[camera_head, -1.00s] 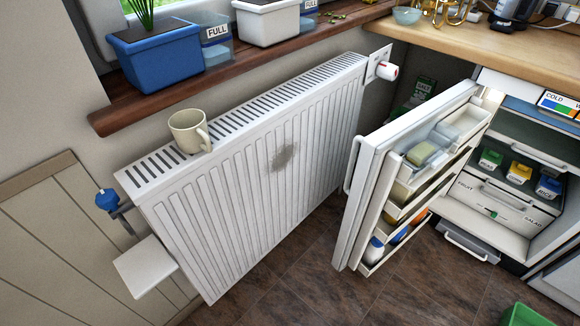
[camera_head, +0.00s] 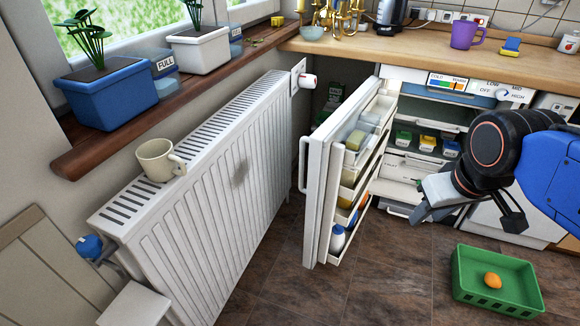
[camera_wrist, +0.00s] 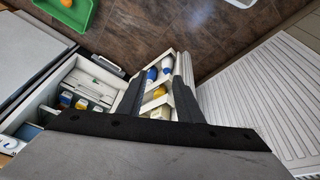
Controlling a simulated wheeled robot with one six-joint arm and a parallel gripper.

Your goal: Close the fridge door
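The white fridge door (camera_head: 322,190) stands wide open in the head view, its handle (camera_head: 302,165) on the side facing the radiator. Its inner shelves hold bottles and packs. The fridge body (camera_head: 405,166) is right of the door under the worktop, its inside showing. My gripper (camera_head: 468,215) is in front of the fridge, right of the door and apart from it. In the wrist view my gripper (camera_wrist: 161,72) has its two fingers spread with nothing held. The door shelves (camera_wrist: 160,95) show between and beyond the fingers, and the fridge inside (camera_wrist: 85,88) lies to the left.
A white radiator (camera_head: 215,190) with a mug (camera_head: 156,160) on top stands left of the door. A green crate (camera_head: 470,290) with an orange object in it sits on the floor at right. Bare floor (camera_head: 385,265) lies between door and crate.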

